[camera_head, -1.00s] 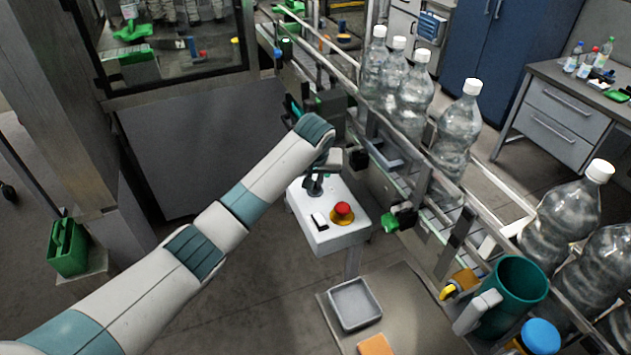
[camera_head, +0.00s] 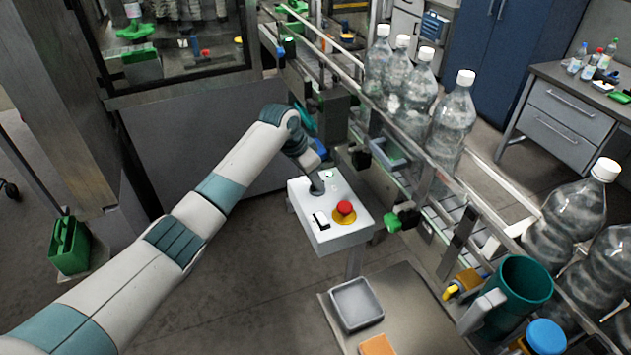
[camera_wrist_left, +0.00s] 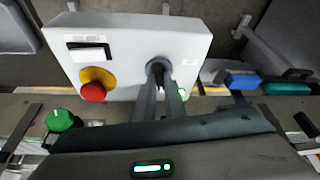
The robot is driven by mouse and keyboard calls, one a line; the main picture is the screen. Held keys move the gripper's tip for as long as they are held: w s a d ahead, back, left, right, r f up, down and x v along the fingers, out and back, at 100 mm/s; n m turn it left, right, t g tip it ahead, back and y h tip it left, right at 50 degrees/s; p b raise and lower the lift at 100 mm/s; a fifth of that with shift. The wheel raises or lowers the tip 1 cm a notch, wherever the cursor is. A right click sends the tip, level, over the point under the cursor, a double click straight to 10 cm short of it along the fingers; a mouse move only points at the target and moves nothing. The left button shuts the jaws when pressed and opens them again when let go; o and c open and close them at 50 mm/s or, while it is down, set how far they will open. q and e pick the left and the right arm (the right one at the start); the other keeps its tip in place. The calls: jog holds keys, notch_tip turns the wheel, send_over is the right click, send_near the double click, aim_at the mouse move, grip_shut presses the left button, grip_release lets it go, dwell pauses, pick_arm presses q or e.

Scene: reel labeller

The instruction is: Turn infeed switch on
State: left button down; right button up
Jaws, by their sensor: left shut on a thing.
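The control box (camera_head: 345,238) is a white box on a post, at the middle of the head view. Its top carries a red mushroom button (camera_head: 345,208) on a yellow ring and a black-and-white rocker (camera_head: 320,220). My left gripper (camera_head: 316,186) reaches down, tilted, to the box's far left part. In the left wrist view its two fingers (camera_wrist_left: 164,88) are shut on a dark round knob, the infeed switch (camera_wrist_left: 157,66). The fingers partly hide the knob, and its angle cannot be read. A small green light (camera_wrist_left: 182,93) shows beside it. My right gripper is not in view.
A conveyor (camera_head: 430,225) with clear bottles (camera_head: 452,122) runs along the right of the box. A grey tray (camera_head: 356,304), a teal mug (camera_head: 522,288) and an orange block (camera_head: 377,345) are in front.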

pick_arm(q)
jog(key=shift+w+m+g+h+b, duration=0.1)
jog(key=shift+m+g+h+b, duration=0.3)
jog(key=shift+m, duration=0.9)
jog(key=shift+r, duration=0.1)
jog(key=c, duration=1.8)
grip_release()
jog(key=shift+a, duration=0.1)
jog(key=shift+a+r+b, duration=0.25)
jog(key=shift+r+b, duration=0.25)
jog(key=shift+r, duration=0.1)
jog(key=b+v, duration=0.3)
jog(key=v, duration=0.5)
jog(key=b+v, duration=0.2)
jog(key=v, duration=0.6)
jog(key=shift+d+r+b, duration=0.1)
jog(key=shift+d+b, duration=0.15)
jog(key=shift+b, duration=0.15)
